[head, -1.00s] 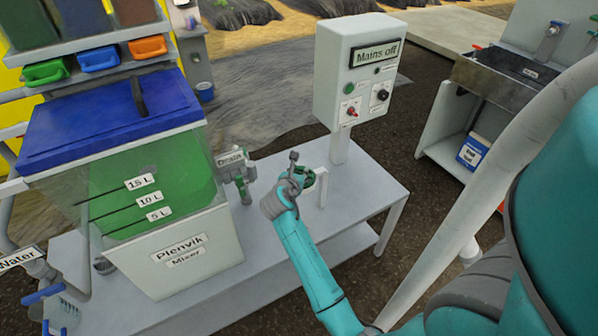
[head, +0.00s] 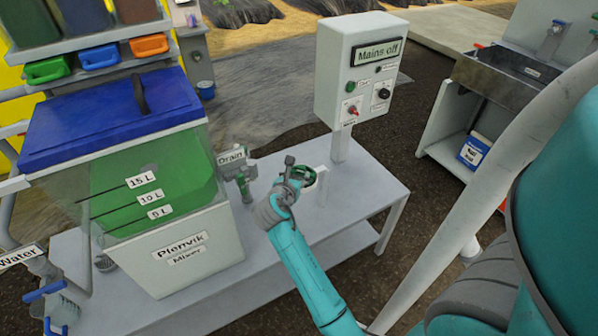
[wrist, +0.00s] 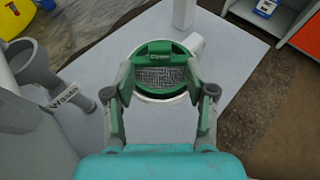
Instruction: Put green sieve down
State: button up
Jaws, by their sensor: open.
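The green sieve (wrist: 160,52), round with a grey mesh, lies between my gripper's fingers in the wrist view. It appears to sit in or on a white ring (wrist: 165,98), whose rim shows below it. My gripper (wrist: 160,78) is open, with one finger on each side of the sieve; whether either finger touches it I cannot tell. In the head view the sieve (head: 306,175) is partly hidden behind my gripper (head: 291,172), above the grey bench.
The grey bench top (head: 365,192) is clear to the right. The mixer tank (head: 180,245) with a blue lid and the drain valve (head: 241,178) stand left. The control box (head: 355,75), reading "Mains off", rises behind. A sink unit (head: 490,85) is at far right.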

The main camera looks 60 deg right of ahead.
jog(key=v, duration=0.7)
jog(key=s+a+f+m+t+y, duration=0.2)
jog(key=s+a+f+t+y, duration=0.15)
jog(key=a, duration=0.35)
jog(key=s+a+f+m+t+y, duration=0.2)
jog(key=s+a+f+m, duration=0.15)
jog(key=a, duration=0.45)
jog(key=s+a+f+m+t+y, duration=0.1)
jog(key=s+a+f+t+y, duration=0.2)
jog(key=a, duration=0.4)
jog(key=s+a+r+m+t+y, duration=0.1)
jog(key=s+a+r+m, duration=0.2)
jog(key=s, duration=0.3)
jog(key=s+a+r+m+t+y, duration=0.1)
jog(key=s+a+r+m+y, duration=0.1)
jog(key=s+a+r+m, duration=0.2)
jog(key=s+a+r+m+t+y, duration=0.1)
jog(key=s+a+r+m, duration=0.2)
jog(key=s+m, duration=0.4)
jog(key=shift+s+a+r, duration=0.3)
jog(key=shift+s+r, duration=0.2)
jog(key=shift+r, duration=0.1)
